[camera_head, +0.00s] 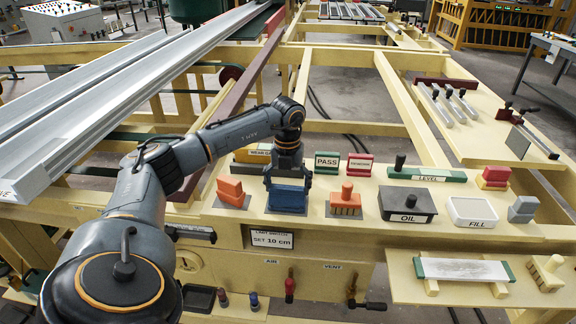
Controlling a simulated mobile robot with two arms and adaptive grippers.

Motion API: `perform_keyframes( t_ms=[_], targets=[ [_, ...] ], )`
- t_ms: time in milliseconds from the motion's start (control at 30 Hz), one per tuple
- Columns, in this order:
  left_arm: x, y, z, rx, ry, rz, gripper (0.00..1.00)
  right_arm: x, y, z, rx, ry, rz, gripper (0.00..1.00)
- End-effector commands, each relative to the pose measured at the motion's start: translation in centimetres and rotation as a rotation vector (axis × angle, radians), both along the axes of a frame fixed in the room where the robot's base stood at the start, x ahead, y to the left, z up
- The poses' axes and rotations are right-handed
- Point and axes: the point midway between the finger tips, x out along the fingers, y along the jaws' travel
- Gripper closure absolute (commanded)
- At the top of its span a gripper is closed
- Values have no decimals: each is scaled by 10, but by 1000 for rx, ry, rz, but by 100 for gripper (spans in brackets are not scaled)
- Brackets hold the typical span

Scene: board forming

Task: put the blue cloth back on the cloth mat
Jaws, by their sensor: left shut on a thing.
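The blue cloth (287,197) looks like a folded block. My left gripper (287,180) points down over it and is shut on it. A grey mat (288,212) shows around the lower edge of the cloth, directly below it. The cloth hides most of that mat, and I cannot tell whether the two touch. My right gripper is not in view.
On the same cream ledge, an orange block (231,188) stands to the left and an orange-handled brush (346,202) to the right, each on a grey mat. A dark OIL box (408,205) and a white FILL tray (472,211) are farther right. PASS and other signs stand behind.

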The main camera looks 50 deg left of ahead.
Motion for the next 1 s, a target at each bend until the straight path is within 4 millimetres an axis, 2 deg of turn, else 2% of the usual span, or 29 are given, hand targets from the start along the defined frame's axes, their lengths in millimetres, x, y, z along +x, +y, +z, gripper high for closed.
perform_keyframes(
  t_ms=[567, 600, 667, 1000],
  targets=[
    [0, 0, -6, 0, 0, 0, 46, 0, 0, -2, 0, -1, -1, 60],
    [0, 0, -6, 1, -1, 1, 12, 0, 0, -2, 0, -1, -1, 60],
    [0, 0, -5, 1, -1, 0, 0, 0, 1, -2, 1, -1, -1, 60],
    [0, 0, -5, 0, 0, 0, 0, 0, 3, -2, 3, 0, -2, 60]
  ],
)
